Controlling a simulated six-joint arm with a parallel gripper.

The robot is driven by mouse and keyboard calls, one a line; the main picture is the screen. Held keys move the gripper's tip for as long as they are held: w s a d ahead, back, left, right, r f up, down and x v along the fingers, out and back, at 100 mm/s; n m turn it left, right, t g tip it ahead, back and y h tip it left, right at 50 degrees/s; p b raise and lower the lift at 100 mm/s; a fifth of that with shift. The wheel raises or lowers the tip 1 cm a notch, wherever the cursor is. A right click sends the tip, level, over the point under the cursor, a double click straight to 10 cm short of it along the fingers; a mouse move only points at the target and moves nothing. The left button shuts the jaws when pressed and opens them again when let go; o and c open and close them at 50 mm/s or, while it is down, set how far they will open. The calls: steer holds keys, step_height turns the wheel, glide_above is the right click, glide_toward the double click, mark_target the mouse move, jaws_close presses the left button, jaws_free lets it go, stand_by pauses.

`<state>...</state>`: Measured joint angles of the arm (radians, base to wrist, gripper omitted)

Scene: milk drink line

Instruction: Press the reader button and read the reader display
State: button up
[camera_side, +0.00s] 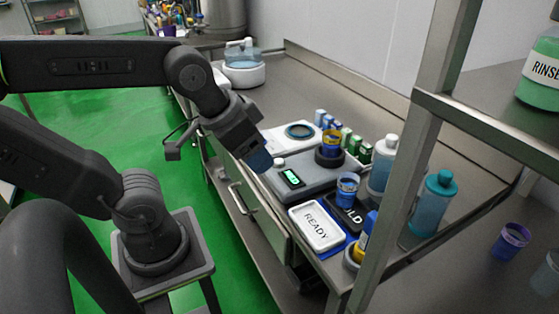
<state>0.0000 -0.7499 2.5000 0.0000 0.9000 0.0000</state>
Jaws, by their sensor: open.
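The reader (315,179) is a flat grey box on the steel bench, in the middle of the side view. Its small green display (292,178) is lit, but its characters are too small to read. A pale round button (279,162) sits on the reader's left end. A blue and yellow cup (331,141) stands in a dark round holder (329,158) on the reader. My gripper (263,164) points down at the reader's left edge, just left of the button. It holds nothing that I can see. I cannot tell whether it touches the reader.
A white tray marked READY (317,226) and a black tray ending in "LD" (352,219) lie in front. A blue cup (347,188) stands by the black tray. Bottles (432,203) and a metal post (407,160) stand right. Small green and blue boxes (354,145) line the back.

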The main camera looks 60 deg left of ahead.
jaws_close()
stand_by(0.6)
stand_by(1.2)
